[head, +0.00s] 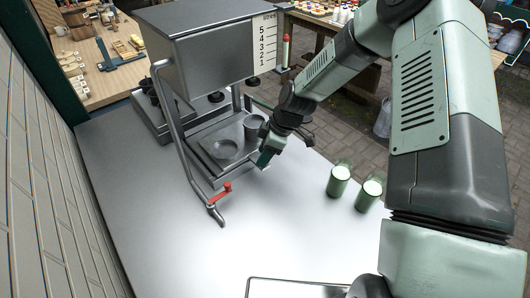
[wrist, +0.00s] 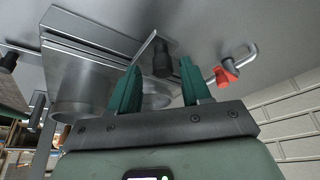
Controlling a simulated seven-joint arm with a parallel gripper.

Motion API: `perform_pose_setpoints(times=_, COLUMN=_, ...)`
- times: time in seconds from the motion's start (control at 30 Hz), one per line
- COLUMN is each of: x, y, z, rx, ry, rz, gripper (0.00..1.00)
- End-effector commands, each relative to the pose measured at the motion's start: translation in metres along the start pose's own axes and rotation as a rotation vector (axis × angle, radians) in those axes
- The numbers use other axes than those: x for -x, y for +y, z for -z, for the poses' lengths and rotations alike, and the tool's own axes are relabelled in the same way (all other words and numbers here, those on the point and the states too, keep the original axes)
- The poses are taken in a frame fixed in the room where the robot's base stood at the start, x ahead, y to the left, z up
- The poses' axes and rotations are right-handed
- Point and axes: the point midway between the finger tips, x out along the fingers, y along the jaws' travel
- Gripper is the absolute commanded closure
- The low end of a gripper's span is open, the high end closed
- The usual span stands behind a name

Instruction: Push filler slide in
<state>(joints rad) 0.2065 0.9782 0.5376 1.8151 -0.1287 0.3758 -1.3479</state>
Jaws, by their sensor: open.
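The filler slide (head: 205,141) is a flat metal plate low in the filling machine, with a round opening and a short metal cylinder (head: 253,128). In the wrist view, the slide (wrist: 85,40) shows as a metal plate with round metal cups below it. A bent metal bracket (wrist: 146,46) with a dark knob (wrist: 162,62) is at its end. My gripper (head: 263,160) is at the slide's front right end. In the wrist view, my gripper (wrist: 160,78) is open, and the knob appears between its fingers; contact cannot be told.
The grey hopper (head: 205,60) overhangs the slide. The front counter (head: 165,240) is clear.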

Motion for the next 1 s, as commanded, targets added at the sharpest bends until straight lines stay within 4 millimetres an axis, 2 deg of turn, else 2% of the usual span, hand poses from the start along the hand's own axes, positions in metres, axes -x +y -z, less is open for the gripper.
perform_pose_setpoints(times=0.17, x=0.005, y=0.0, z=-0.001, rx=-0.001, ry=-0.001, rz=0.0, gripper=0.52)
perform_pose_setpoints(times=0.27, x=0.018, y=0.001, z=-0.001, rx=-0.002, ry=-0.001, rz=-0.003, gripper=0.52)
perform_pose_setpoints(times=0.5, x=0.067, y=0.001, z=-0.001, rx=-0.001, ry=-0.001, rz=-0.004, gripper=0.52)
perform_pose_setpoints(times=0.7, x=0.098, y=0.001, z=0.0, rx=0.0, ry=0.0, rz=-0.002, gripper=0.52)
perform_pose_setpoints(times=0.83, x=0.106, y=0.0, z=0.0, rx=-0.001, ry=0.0, rz=-0.001, gripper=0.52)
perform_pose_setpoints(times=1.0, x=0.108, y=0.0, z=0.0, rx=0.0, ry=0.0, rz=0.001, gripper=0.52)
